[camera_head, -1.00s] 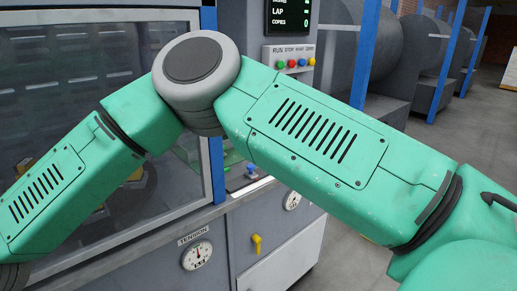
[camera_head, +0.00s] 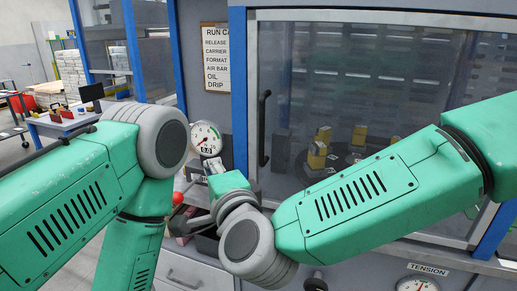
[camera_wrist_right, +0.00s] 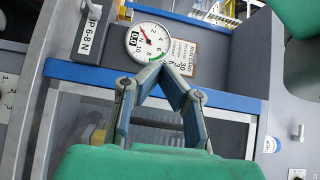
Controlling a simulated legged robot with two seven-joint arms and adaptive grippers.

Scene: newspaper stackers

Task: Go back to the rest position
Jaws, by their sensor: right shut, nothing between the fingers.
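My right arm reaches in from the right in the head view, and its gripper (camera_head: 214,166) is small and partly hidden near the gauge (camera_head: 205,138). In the right wrist view my right gripper (camera_wrist_right: 166,72) shows large, its two fingers meeting at the tips with nothing between them. Its tips lie just below the round gauge (camera_wrist_right: 148,42) in that picture; whether they touch the machine I cannot tell. My left arm shows at the left, bent at a grey joint with its lower part hanging down out of the frame; its gripper is not in view.
A machine with a glazed door (camera_head: 400,75) and black handle (camera_head: 263,128) stands close ahead; yellow blocks (camera_head: 318,152) sit behind the glass. A red knob (camera_head: 177,198) lies near my arms.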

